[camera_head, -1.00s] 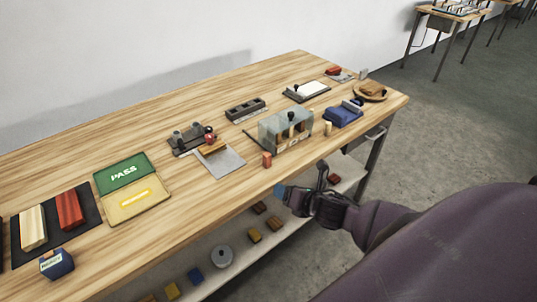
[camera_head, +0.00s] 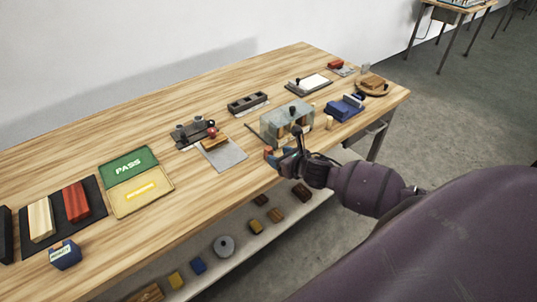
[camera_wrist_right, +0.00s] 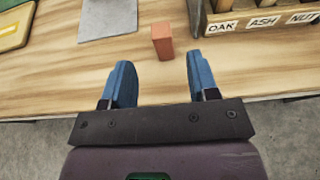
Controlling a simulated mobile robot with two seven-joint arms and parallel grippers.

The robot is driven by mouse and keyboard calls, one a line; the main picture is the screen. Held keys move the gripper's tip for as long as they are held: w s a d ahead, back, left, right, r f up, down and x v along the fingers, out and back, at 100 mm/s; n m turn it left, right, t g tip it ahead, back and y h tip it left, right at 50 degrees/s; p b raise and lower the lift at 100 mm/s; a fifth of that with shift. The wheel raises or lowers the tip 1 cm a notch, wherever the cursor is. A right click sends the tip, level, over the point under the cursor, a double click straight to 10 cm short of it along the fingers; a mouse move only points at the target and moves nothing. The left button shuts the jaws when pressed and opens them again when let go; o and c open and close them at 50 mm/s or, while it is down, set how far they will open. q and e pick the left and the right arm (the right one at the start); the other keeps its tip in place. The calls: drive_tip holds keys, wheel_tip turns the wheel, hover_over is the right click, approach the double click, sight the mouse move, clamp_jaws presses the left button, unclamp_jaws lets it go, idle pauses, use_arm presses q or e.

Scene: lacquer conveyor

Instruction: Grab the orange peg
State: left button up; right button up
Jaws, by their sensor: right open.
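The orange peg (camera_wrist_right: 162,41) stands upright on the wooden table near its front edge, seen in the right wrist view. It lies just beyond the gap between my right gripper's fingertips and touches neither. My right gripper (camera_wrist_right: 158,66) is open and empty, with its two blue fingers spread apart. In the head view the right gripper (camera_head: 282,157) is at the table's front edge, and the peg (camera_head: 267,152) shows only in small part beside its fingers. My left gripper is not in view.
A clear-covered box (camera_head: 287,121) with OAK, ASH and NUT labels (camera_wrist_right: 261,22) stands right of the peg. A grey plate (camera_wrist_right: 108,18) lies to its left. A small light peg (camera_head: 329,122) stands farther right. Bare wood surrounds the orange peg.

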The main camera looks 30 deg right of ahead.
sight(271, 151)
drive_tip(key=shift+x, duration=2.4)
drive_tip(key=shift+w+d+r, duration=0.1)
drive_tip(key=shift+d+r, duration=0.05)
drive_tip(key=shift+r, duration=0.05)
drive_tip(key=shift+c, duration=0.3)
clamp_jaws()
